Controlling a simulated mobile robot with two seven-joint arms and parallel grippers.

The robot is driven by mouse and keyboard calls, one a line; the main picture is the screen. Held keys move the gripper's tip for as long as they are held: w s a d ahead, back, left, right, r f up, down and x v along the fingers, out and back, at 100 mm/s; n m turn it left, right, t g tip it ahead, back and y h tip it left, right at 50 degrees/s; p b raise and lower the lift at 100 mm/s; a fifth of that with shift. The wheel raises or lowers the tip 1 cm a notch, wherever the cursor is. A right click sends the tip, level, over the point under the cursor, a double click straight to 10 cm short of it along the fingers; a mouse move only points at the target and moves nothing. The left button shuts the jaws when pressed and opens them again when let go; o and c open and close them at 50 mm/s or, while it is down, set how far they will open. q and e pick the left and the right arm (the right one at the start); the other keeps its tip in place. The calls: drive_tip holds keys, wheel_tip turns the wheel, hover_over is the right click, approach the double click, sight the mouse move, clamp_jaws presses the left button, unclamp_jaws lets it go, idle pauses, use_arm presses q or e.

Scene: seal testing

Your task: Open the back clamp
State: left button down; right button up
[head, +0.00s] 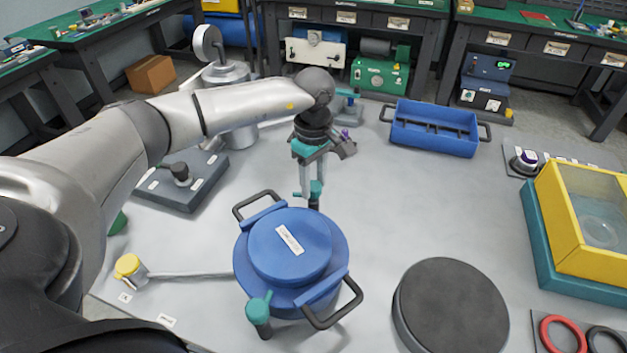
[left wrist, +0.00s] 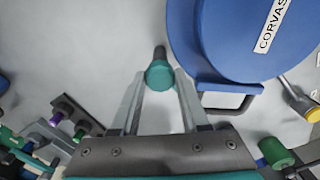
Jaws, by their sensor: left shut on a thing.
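A blue round vessel (head: 290,243) with a labelled lid and black handles stands at the middle of the grey table; part of it shows in the left wrist view (left wrist: 210,70). The back clamp (head: 315,187), with a teal knob and dark stem, is at the vessel's far side; its knob (left wrist: 160,75) also shows in the left wrist view. My left gripper (head: 309,190) points down from above and is shut on this teal knob, which lies between its fingertips. A second teal-topped clamp (head: 259,309) stands upright at the vessel's front left. My right gripper is out of view.
A black round disc (head: 450,308) lies right of the vessel. A blue tray (head: 433,129) is at the back right, and a yellow box (head: 590,210) at the right. A yellow-capped rod (head: 130,268) runs left from the vessel. The table between vessel and tray is clear.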

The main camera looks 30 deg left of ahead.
sight(314, 185)
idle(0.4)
use_arm(q)
drive_tip(key=shift+m+b, duration=0.3)
drive_tip(key=shift+m, duration=0.3)
drive_tip(key=shift+c, duration=2.2)
unclamp_jaws()
wheel_tip(314, 185, up, 7)
drive_tip(key=p, duration=0.5)
drive_tip(key=shift+r, duration=0.1)
